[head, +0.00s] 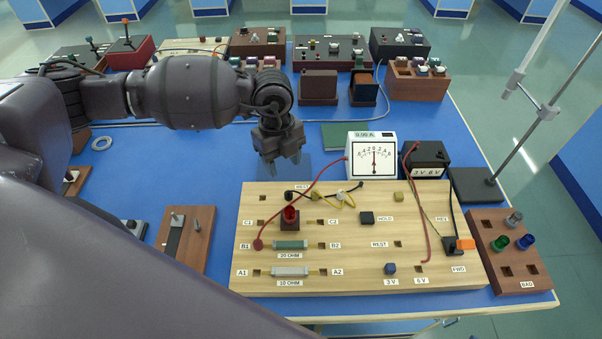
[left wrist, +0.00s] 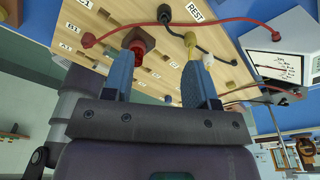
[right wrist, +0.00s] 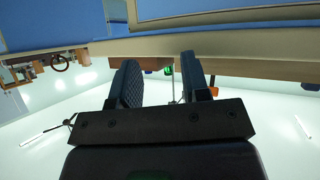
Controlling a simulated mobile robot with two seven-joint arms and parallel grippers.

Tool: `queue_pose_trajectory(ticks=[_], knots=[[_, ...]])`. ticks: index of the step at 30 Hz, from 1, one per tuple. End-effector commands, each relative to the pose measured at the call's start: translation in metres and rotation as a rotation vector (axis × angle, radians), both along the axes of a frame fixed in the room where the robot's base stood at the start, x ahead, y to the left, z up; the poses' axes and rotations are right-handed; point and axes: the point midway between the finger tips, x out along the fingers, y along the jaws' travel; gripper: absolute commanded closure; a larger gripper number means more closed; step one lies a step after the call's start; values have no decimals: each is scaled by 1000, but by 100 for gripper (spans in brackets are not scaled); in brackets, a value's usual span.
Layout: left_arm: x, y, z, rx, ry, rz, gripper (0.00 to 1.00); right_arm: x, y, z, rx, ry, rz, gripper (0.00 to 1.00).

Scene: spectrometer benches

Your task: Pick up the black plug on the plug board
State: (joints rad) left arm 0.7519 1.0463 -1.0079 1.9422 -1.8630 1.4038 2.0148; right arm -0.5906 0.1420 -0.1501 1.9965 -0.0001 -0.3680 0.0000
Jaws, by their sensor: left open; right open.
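The pale wooden plug board (head: 350,287) lies at the front right of the blue table. A small black plug (head: 289,195) with a black lead sits near its back edge, beside a partly hidden label. In the left wrist view the black plug (left wrist: 164,12) shows at the top, beside the REST label. My left gripper (head: 283,162) is open and empty, pointing down just behind the board's back edge, above and behind the plug. In the left wrist view its fingers (left wrist: 160,85) are apart. My right gripper (right wrist: 160,82) is open and empty, outside the head view.
A red socket piece (head: 289,218), yellow plug (head: 340,197) and black HOLD block (head: 366,217) stand on the board. A white meter (head: 372,156) stands behind it. A red lead (head: 318,180) arches close to my left gripper. A wooden BAD box (head: 512,270) sits right.

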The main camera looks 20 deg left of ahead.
Motion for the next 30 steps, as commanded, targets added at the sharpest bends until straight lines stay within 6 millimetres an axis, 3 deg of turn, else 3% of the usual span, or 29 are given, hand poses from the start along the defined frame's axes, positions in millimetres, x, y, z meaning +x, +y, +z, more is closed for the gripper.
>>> queue_pose_trajectory(ticks=[5, 15, 23, 30], knots=[[-1, -1, -6, -1, 3, 0, 47, -4, -1, -3, -1, 10, -2, 57], [-3, -5, -49, -2, 3, 0, 47, -15, -3, -14, -3, 37, -7, 57], [-4, -6, -65, -1, 2, 0, 47, -10, -2, -11, -2, 28, -4, 57], [-3, -8, -97, -1, 2, 0, 47, -3, -1, -6, -2, 10, 0, 57]])
